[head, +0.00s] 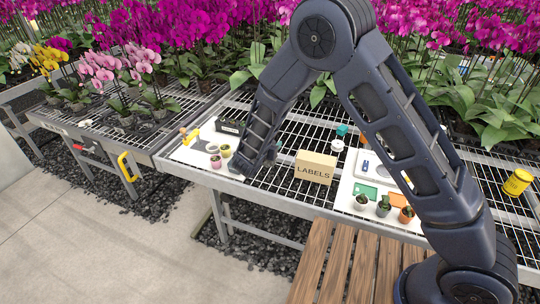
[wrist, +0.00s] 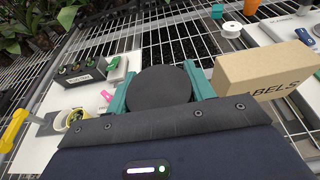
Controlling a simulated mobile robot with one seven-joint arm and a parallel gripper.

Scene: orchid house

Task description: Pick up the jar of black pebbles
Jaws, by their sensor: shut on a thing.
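In the wrist view my gripper (wrist: 159,78) has a teal finger on each side of a round dark disc, which looks like the lid of the jar of black pebbles (wrist: 160,90). The fingers are shut on it. The jar's sides and contents are hidden below the lid and by the gripper body. In the head view my gripper (head: 243,168) is low over the wire bench, just right of the small pots at the left board. The jar cannot be made out there. Whether it touches the bench is unclear.
A cardboard LABELS box (head: 315,167) stands close to the right of my gripper, also in the wrist view (wrist: 262,75). At left, a white board (head: 185,153) holds small pots, a trowel (wrist: 50,122) and a dark caddy (wrist: 80,74). A white spool (wrist: 229,30) lies beyond.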

